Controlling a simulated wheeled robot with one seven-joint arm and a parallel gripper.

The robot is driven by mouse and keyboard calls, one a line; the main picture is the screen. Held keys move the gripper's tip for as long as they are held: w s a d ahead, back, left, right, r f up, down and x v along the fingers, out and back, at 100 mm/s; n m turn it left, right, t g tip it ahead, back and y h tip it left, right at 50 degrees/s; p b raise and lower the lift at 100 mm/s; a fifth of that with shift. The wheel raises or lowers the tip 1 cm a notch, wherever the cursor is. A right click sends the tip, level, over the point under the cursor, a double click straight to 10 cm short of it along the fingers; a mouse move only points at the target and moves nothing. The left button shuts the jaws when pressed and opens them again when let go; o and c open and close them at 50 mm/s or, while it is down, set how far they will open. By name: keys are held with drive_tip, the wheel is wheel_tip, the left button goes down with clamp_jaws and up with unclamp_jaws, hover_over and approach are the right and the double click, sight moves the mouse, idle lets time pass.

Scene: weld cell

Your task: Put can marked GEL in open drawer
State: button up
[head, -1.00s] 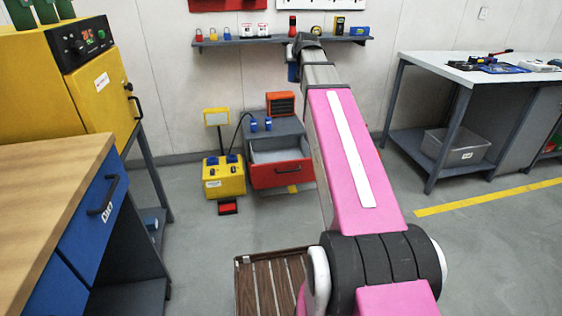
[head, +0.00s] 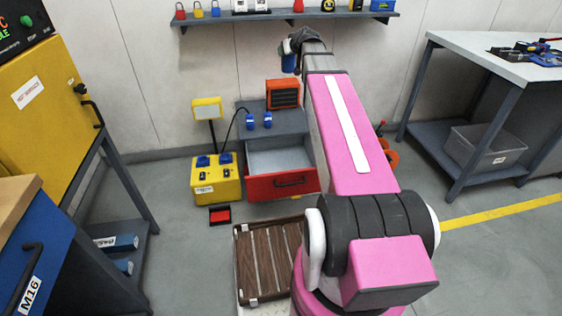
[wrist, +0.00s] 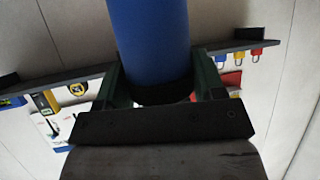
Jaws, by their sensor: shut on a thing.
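My gripper (wrist: 160,82) is shut on a blue can (wrist: 150,38), one finger on each side of it. In the head view the can (head: 289,63) hangs below the gripper (head: 291,46), high in front of the back wall. No GEL mark is readable on the side I see. The open drawer (head: 281,185) has a red front with a dark handle and a pale inside that looks empty where visible. It sticks out of a low grey cabinet, lower than the can and close to my arm in the picture. My arm hides the cabinet's right part.
An orange heater-like box (head: 282,94) and blue plugs (head: 258,121) are on the cabinet top. A yellow box (head: 216,178) with a lamp stands left of it. A slatted wooden pallet (head: 270,262) lies in front. A wall shelf (head: 290,15) is above.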

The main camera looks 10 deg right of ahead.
drive_tip(key=shift+s+a+f+n+g+y, duration=1.05)
drive_tip(key=shift+s+f+n+g+y, duration=1.3)
drive_tip(key=shift+f, duration=6.9)
drive_tip(key=shift+s+a+f+n+g+y, duration=1)
drive_tip(key=shift+f+n+g, duration=1.5)
drive_tip(key=shift+f, duration=6.8)
drive_tip(key=shift+s+a+f+n+g+y, duration=1.45)
drive_tip(key=shift+f+n, duration=1.9)
drive_tip(key=shift+f, duration=5.9)
drive_tip(key=shift+s+d+f, duration=0.1)
drive_tip(key=shift+s+d, duration=0.25)
drive_tip(key=shift+s, duration=0.05)
drive_tip(key=o, duration=1.1)
drive_tip(key=shift+o, duration=0.2)
